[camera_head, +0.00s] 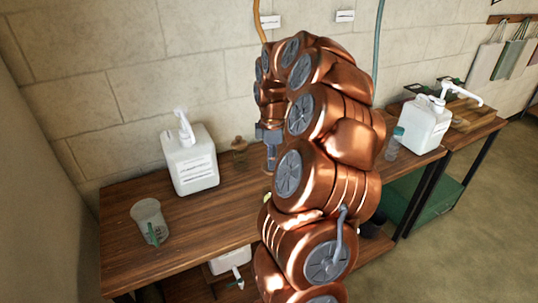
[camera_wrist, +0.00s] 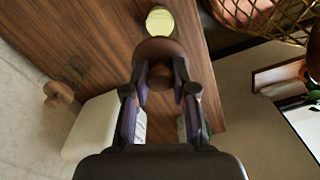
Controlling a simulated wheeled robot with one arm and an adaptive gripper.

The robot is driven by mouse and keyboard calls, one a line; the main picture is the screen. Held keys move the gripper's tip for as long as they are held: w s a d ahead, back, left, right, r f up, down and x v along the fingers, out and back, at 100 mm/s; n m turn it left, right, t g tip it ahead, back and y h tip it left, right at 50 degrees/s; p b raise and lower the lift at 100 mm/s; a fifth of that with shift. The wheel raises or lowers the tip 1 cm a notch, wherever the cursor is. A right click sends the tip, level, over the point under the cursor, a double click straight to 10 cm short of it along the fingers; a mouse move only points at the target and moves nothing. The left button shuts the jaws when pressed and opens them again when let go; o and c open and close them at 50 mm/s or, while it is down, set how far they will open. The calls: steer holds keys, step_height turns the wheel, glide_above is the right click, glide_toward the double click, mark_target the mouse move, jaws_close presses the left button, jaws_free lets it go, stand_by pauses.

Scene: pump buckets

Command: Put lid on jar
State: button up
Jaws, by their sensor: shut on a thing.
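My gripper (camera_wrist: 160,76) is shut on a round brown lid (camera_wrist: 158,48), gripping its ball-shaped knob between the fingertips. In the head view my gripper (camera_head: 271,160) points down over the table, and the lid is hard to make out there. A yellow-green round shape (camera_wrist: 160,20), seemingly the open jar from above, lies just beyond the lid in the wrist view, apart from it. In the head view my arm hides nearly all of it; only a small yellow-green bit (camera_head: 267,197) shows beside the arm.
A white pump bottle (camera_head: 194,165), a clear measuring cup (camera_head: 148,220) and a glass jar with a brown stopper (camera_head: 240,150) stand on the wooden table (camera_head: 190,240). Another white pump container (camera_head: 424,125) stands at right. A wire basket (camera_wrist: 265,18) is beyond the table edge.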

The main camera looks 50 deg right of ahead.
steer(key=shift+f+b, duration=1.05)
steer(key=shift+f, duration=1.95)
steer(key=shift+f+b, duration=0.2)
steer(key=shift+b, duration=0.35)
stand_by(0.6)
steer(key=o, duration=1.5)
steer(key=shift+r, duration=0.1)
steer(key=shift+r+p, duration=1.2)
steer(key=shift+r, duration=2.25)
